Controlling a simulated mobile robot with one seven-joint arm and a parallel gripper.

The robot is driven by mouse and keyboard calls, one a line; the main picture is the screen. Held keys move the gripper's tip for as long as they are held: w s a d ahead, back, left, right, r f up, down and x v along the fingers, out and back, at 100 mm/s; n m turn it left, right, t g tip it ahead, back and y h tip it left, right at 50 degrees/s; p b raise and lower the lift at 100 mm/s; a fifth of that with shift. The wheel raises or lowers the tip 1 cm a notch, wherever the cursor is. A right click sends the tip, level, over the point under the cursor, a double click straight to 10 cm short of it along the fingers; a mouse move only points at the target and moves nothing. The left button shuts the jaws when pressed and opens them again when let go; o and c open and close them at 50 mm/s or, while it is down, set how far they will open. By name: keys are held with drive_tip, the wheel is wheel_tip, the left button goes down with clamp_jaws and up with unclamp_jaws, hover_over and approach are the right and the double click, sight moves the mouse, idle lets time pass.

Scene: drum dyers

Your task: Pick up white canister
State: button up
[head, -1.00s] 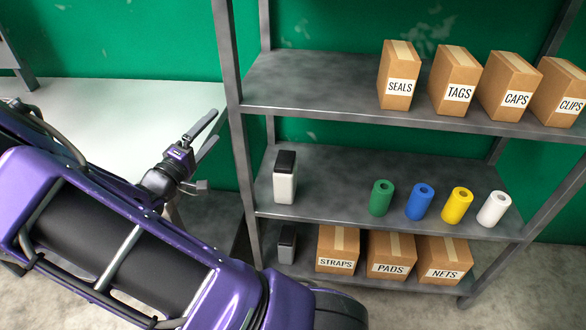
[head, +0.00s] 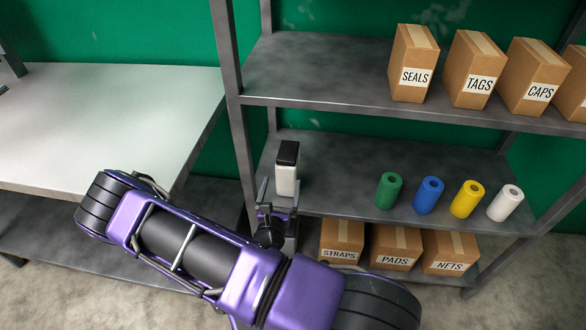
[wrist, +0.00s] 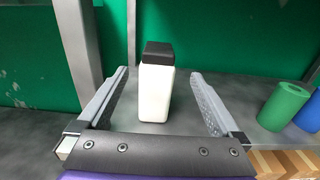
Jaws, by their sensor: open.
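The white canister (head: 286,178) with a black cap stands upright on the left end of the middle shelf in the head view. It also shows in the wrist view (wrist: 155,90), centred between my fingers. My gripper (head: 278,192) is at the shelf's front edge, just in front of the canister. In the wrist view my gripper (wrist: 160,85) is open, with one finger to each side of the canister and gaps on both sides. The fingers appear apart from it. In the head view, the gripper hides part of the canister's lower front.
Green (head: 389,190), blue (head: 428,195), yellow (head: 467,199) and white (head: 505,203) rolls stand further right on the shelf. A shelf post (head: 236,120) rises close to the left. Labelled boxes (head: 415,64) fill the upper shelf's right; others stand below. A pale table (head: 100,120) is at left.

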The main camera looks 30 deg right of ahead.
sight(288, 165)
drive_tip(key=b+x, duration=0.2)
drive_tip(key=x, duration=1.2)
drive_tip(key=shift+w, duration=0.25)
drive_tip(key=shift+r, duration=0.1)
clamp_jaws()
